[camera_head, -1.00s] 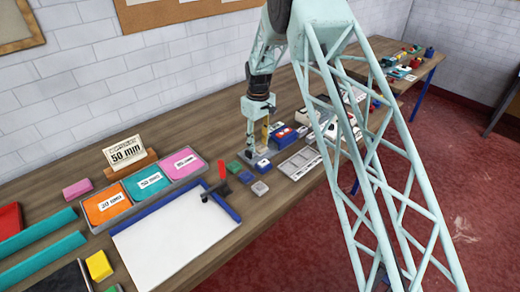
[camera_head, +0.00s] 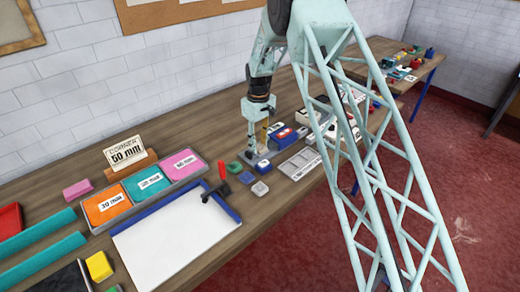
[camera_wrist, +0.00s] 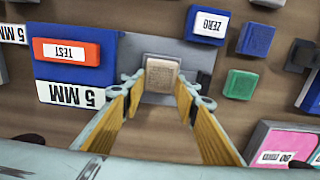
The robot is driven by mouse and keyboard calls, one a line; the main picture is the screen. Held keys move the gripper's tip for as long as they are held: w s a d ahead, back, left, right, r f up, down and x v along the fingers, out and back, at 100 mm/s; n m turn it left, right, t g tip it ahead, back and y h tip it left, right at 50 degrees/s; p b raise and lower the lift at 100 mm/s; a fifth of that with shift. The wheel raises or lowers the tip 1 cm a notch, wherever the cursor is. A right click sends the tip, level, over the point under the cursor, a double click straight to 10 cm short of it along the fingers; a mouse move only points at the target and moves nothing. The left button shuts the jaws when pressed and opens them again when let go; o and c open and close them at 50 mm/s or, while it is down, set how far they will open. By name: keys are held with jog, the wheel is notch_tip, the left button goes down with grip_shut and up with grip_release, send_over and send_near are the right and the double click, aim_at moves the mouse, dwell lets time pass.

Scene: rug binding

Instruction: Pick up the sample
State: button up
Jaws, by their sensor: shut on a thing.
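The sample, a small tan block with faint lettering (camera_wrist: 161,78), is in the middle of the wrist view, over a grey plate (camera_wrist: 206,58). My gripper (camera_wrist: 160,92) has its yellow-padded fingers on either side of the block and is shut on it. I cannot tell whether the block still touches the plate. In the head view my gripper (camera_head: 257,152) points down low over the bench, and the block is too small to make out there.
A blue unit with a red TEST button (camera_wrist: 66,52) stands close to the left in the wrist view. A blue ZERO block (camera_wrist: 206,25) and green block (camera_wrist: 241,84) lie to the right. A compartment tray (camera_head: 299,163) and white board (camera_head: 170,240) share the bench (camera_head: 200,130).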

aim_at(259, 146)
jog(key=shift+r, duration=0.1)
jog(key=shift+c, duration=0.2)
jog(key=shift+r, duration=1.55)
jog(key=shift+s+r, duration=0.15)
jog(key=s+d, duration=0.2)
jog(key=s, duration=0.5)
jog(key=s+d+r+b, duration=0.1)
jog(key=s+d, duration=0.2)
jog(key=s, duration=0.4)
jog(key=shift+s+d+r, duration=0.2)
jog(key=shift+s+d, duration=0.05)
jog(key=shift+s, duration=0.15)
